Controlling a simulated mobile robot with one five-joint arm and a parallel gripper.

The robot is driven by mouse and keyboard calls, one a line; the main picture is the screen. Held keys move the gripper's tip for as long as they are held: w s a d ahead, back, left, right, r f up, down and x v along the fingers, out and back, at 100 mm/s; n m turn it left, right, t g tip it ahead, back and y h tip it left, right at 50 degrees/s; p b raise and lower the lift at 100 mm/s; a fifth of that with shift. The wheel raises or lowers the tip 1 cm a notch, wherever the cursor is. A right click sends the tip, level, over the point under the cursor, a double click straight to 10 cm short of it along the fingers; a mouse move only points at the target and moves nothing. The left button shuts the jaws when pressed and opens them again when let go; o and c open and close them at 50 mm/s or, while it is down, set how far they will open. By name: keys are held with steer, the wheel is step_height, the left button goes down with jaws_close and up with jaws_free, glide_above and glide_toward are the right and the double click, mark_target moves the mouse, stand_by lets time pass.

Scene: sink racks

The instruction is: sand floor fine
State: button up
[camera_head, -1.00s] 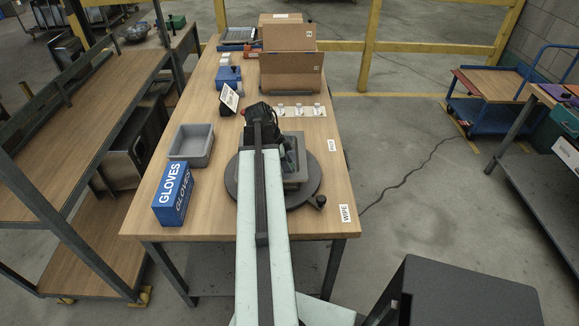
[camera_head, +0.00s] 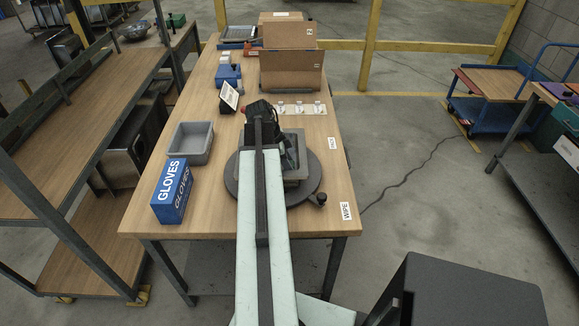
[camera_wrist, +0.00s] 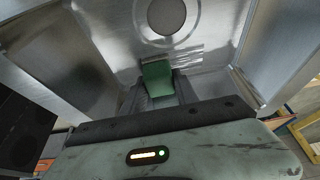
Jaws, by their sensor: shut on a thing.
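A grey metal basin (camera_head: 298,177) sits on a dark round turntable (camera_head: 313,188) on the wooden bench. My arm covers much of it in the head view. In the wrist view its shiny metal floor (camera_wrist: 205,40) has a dark round opening with a ring around it, and bright streaks show near the block. My gripper (camera_wrist: 158,92) is shut on a green block (camera_wrist: 157,76), inside the basin. The block is close to the floor; I cannot tell if it touches. The fingertips are hidden in the head view.
A blue gloves box (camera_head: 171,192) and a grey tray (camera_head: 191,143) stand left of the turntable. A small sign (camera_head: 230,95), a white strip with several round pieces (camera_head: 300,109) and cardboard boxes (camera_head: 290,71) stand farther back. A "WIPE" label (camera_head: 346,211) lies at the right bench edge.

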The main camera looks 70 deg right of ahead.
steer(key=shift+w+d, duration=0.4)
steer(key=shift+d, duration=0.6)
steer(key=shift+w+d, duration=0.4)
steer(key=shift+d, duration=0.65)
steer(key=shift+w+d, duration=0.4)
steer(key=shift+d, duration=0.6)
steer(key=shift+s+a+f, duration=0.1)
steer(key=shift+s+a, duration=0.15)
steer(key=shift+a, duration=0.4)
steer(key=shift+s+a, duration=0.25)
steer(key=shift+a, duration=0.4)
steer(key=shift+s+a+f, duration=0.1)
steer(key=shift+s+a, duration=0.15)
steer(key=shift+a, duration=0.4)
steer(key=shift+s+a+r, duration=0.1)
steer(key=shift+s+a, duration=0.25)
steer(key=shift+a, duration=0.55)
steer(key=shift+s+a+r, duration=0.1)
steer(key=shift+s+a, duration=0.25)
steer(key=shift+a, duration=0.5)
step_height(320, 180, up, 6)
steer(key=p, duration=0.6)
